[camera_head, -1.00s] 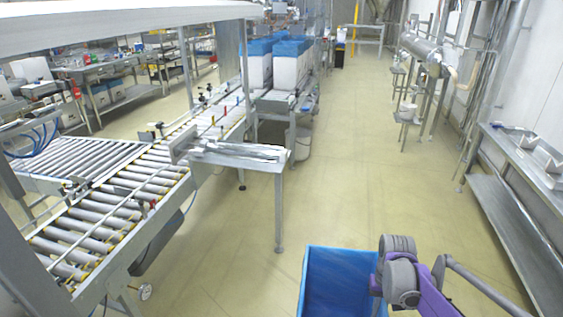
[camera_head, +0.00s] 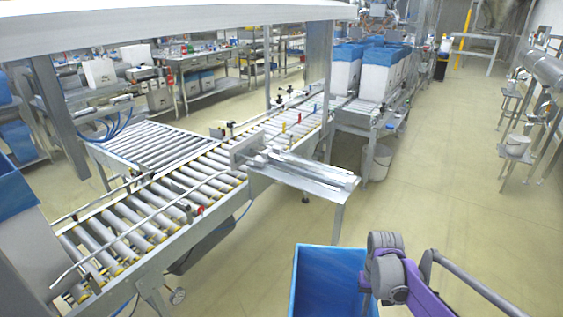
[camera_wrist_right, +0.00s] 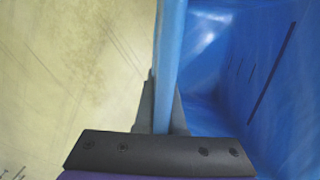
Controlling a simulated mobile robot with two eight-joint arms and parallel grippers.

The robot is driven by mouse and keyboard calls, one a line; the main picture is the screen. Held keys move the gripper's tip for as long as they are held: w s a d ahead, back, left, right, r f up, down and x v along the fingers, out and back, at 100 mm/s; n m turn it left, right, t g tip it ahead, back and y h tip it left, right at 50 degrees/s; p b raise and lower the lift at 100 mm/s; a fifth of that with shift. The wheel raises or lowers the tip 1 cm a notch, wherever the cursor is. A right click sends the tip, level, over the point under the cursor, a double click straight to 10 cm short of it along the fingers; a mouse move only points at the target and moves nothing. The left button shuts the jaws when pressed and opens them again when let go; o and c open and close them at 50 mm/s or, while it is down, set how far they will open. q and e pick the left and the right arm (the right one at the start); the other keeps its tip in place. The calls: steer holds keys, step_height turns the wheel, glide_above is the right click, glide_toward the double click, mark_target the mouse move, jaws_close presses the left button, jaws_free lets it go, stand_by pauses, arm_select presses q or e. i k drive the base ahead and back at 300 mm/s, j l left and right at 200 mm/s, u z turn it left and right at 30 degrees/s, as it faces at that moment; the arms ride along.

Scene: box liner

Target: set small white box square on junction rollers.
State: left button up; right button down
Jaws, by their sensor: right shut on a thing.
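A box with a blue lining (camera_head: 325,282) is at the bottom of the head view, open side up; its outer walls are mostly out of sight, so I cannot tell whether they are white. My right gripper (camera_wrist_right: 163,100) is shut on its rim, with the blue-covered wall between the fingers in the right wrist view. My purple and grey right arm shows beside the box, in front of its right side. The junction rollers (camera_head: 152,178) are where the side roller conveyor meets the long one, left of and beyond the box. My left gripper is out of view.
A metal side table (camera_head: 312,178) juts from the conveyor toward the aisle. White boxes with blue liners (camera_head: 345,72) stand farther down the line. Another white and blue box (camera_head: 22,235) is at the left edge. Floor on the right is clear (camera_head: 450,210).

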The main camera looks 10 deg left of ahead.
mark_target(217, 170)
steer(key=i+l+u, duration=0.1)
steer(key=u, duration=0.3)
steer(key=i+l+u, duration=0.25)
steer(key=u, duration=0.2)
steer(key=i+l+u, duration=0.2)
steer(key=u, duration=0.2)
steer(key=i+l+u, duration=0.1)
steer(key=l+u, duration=0.35)
steer(key=i+l+u, duration=0.15)
steer(key=u, duration=0.2)
steer(key=i+l+u, duration=0.1)
steer(key=l+u, duration=0.2)
